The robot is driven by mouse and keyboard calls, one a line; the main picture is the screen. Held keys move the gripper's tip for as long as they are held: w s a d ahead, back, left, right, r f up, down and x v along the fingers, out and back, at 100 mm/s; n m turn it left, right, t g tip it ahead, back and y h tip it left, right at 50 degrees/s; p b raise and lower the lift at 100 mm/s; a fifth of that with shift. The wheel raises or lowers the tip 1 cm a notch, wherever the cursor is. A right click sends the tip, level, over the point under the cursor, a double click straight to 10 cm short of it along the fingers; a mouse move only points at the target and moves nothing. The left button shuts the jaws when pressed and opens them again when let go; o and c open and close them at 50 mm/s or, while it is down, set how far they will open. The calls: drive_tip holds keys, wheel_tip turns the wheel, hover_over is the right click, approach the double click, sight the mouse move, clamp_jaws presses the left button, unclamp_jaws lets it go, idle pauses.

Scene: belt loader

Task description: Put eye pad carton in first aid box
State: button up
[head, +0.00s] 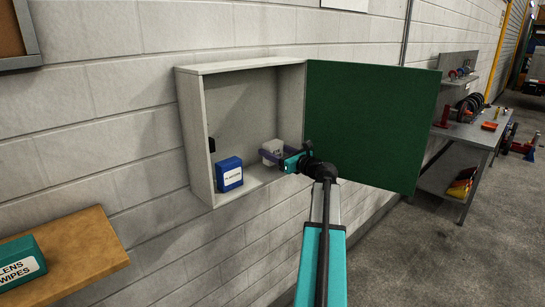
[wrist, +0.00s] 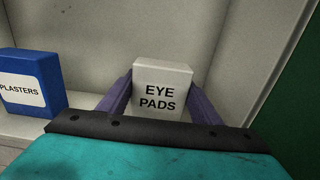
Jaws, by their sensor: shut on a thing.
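The eye pad carton is a white box (wrist: 162,88) labelled "EYE PADS". It sits between the two purple fingers of my gripper (wrist: 162,103), which is shut on it. In the head view the carton (head: 271,150) and my gripper (head: 272,153) are inside the open first aid box (head: 196,140), a pale wall cabinet, toward its right side. The carton looks upright, at or close above the cabinet floor. I cannot tell whether its base touches, as my gripper hides its lower part in the wrist view.
A blue plasters carton (head: 229,174) stands on the cabinet floor to the left, apart from the eye pads. The green cabinet door (head: 375,120) is swung open to the right. A wooden shelf (head: 80,250) with a teal lens wipes box (head: 18,262) is at lower left.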

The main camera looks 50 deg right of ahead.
drive_tip(key=shift+f+p, duration=0.5)
drive_tip(key=shift+f, duration=0.65)
drive_tip(key=shift+f, duration=0.15)
drive_tip(key=o, duration=1.1)
drive_tip(key=shift+c, duration=0.2)
drive_tip(key=shift+r, duration=0.2)
drive_tip(key=shift+s+f, duration=0.15)
drive_tip(key=shift+s, duration=0.25)
drive_tip(key=s+b, duration=0.4)
drive_tip(key=s, duration=0.7)
drive_tip(key=shift+a, duration=0.4)
drive_tip(key=shift+s, duration=0.2)
